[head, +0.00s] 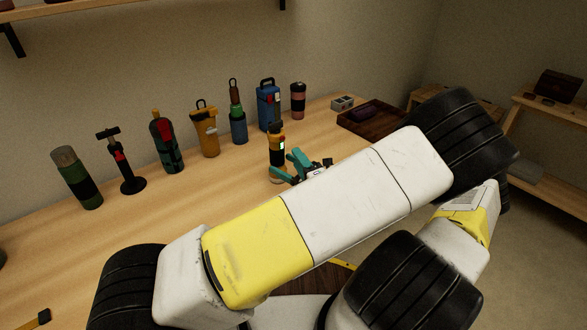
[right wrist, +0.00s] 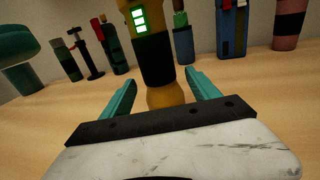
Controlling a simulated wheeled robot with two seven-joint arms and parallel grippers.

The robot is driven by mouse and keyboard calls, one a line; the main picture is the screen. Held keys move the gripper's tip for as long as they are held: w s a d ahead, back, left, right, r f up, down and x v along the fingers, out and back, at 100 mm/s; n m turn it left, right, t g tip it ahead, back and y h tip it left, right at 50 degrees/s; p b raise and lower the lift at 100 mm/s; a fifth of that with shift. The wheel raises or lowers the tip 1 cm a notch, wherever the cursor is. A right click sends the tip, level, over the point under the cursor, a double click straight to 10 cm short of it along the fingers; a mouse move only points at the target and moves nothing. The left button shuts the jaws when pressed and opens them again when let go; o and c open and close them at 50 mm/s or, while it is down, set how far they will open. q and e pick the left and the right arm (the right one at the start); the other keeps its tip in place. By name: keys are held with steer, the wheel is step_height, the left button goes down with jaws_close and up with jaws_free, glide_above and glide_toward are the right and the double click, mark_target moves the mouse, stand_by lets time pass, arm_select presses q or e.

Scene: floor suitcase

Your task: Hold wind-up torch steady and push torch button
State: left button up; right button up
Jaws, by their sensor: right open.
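A yellow and black torch-like item (head: 277,146) with a lit green panel stands upright near the middle of the table, in front of the row of items. In the right wrist view the torch (right wrist: 155,62) shows its green bars, black lower body and rounded amber base. Its top is cut off there, and I cannot make out a button. My right gripper (head: 290,167) is open at the torch's foot. In the right wrist view its teal fingers (right wrist: 162,90) point at the torch, one on each side of the base, with gaps visible. My left gripper is not in view.
A dark tray (head: 372,118) lies at the right. The table's front left is mostly clear.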

mark_target(283, 164)
steer(key=shift+x, duration=1.65)
arm_select(q)
steer(key=shift+c, duration=0.3)
arm_select(e)
jaws_close()
arm_select(q)
jaws_close()
